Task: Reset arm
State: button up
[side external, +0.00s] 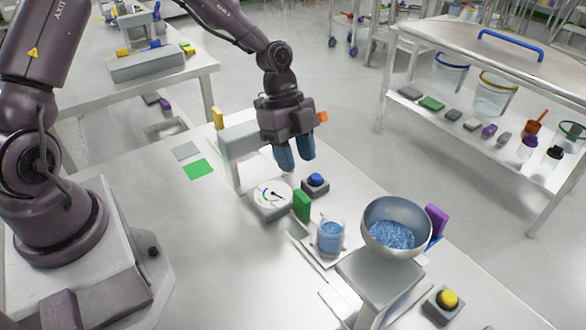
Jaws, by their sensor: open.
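My gripper (295,155) hangs pointing down above the bench, with two blue-tipped fingers apart and nothing between them. It is above and behind a round dial (271,199) and a blue button on a dark box (315,184). In the picture, the gripper body partly covers a light grey upright device (238,150). My arm comes in from the upper left.
A clear beaker of blue granules (330,238) stands beside a metal bowl with blue granules (391,232). A green block (302,205), a purple block (436,221) and a yellow button (447,299) are nearby.

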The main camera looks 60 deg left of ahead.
jog(key=s+a+r+n+y, duration=0.4)
jog(key=s+a+r+n, duration=0.25)
jog(key=s+n, duration=0.4)
jog(key=s+d+r+n+t, duration=0.2)
jog(key=s+r+n+t, duration=0.3)
jog(key=r, duration=0.9)
jog(key=s, duration=0.3)
jog(key=shift+n+t, duration=0.35)
jog(key=shift+t, duration=0.05)
dwell(0.7)
